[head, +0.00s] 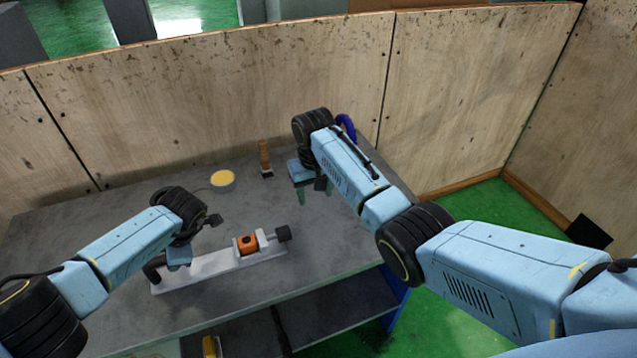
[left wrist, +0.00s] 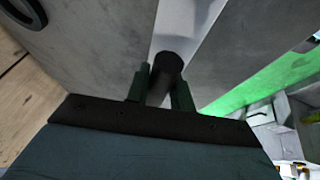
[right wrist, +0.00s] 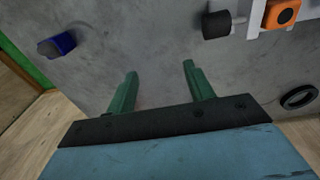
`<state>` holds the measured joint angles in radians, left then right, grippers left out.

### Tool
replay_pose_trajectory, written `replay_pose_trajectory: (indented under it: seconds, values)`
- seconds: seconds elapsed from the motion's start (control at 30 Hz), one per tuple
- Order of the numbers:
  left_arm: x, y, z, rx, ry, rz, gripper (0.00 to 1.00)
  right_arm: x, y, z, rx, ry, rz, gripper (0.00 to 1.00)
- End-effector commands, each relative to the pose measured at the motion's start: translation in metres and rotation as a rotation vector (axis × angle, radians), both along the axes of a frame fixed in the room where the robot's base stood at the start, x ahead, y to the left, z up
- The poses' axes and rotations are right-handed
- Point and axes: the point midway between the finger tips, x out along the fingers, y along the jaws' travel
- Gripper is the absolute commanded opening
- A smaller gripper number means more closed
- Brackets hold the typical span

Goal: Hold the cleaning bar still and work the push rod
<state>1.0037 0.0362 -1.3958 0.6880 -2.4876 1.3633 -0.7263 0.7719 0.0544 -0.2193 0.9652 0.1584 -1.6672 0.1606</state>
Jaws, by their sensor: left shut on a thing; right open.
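The cleaning bar (head: 205,268) is a long pale bar lying on the grey table, with an orange block (head: 247,243) on it. A black knob (head: 284,233), apparently the push rod's end, sticks out at its right end; it also shows in the right wrist view (right wrist: 216,25). My left gripper (head: 168,270) is shut on the black handle (left wrist: 166,68) at the bar's left end; its fingers (left wrist: 161,90) lie on either side of it. My right gripper (head: 314,195) is open and empty, fingers down (right wrist: 160,80), behind and right of the knob and apart from it.
A blue object (head: 346,125) is partly hidden behind my right arm. Wooden panels (head: 240,100) close off the back. Bare tabletop lies between the brush and bar.

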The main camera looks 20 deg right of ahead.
Motion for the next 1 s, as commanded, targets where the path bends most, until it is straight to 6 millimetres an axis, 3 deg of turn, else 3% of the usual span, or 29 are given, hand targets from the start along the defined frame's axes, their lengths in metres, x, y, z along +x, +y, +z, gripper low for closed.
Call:
replay_pose_trajectory:
  seconds: [0.4, 1.0]
  values:
    - [0.0, 0.001, 0.0, 0.004, -0.001, 0.0, 0.0, 0.002, -0.08, -0.033, -0.047, -0.053, -0.01, 0.53]
    - [0.0, 0.001, 0.0, 0.004, -0.001, 0.0, 0.0, -0.009, -0.19, -0.063, -0.14, -0.125, -0.008, 0.53]
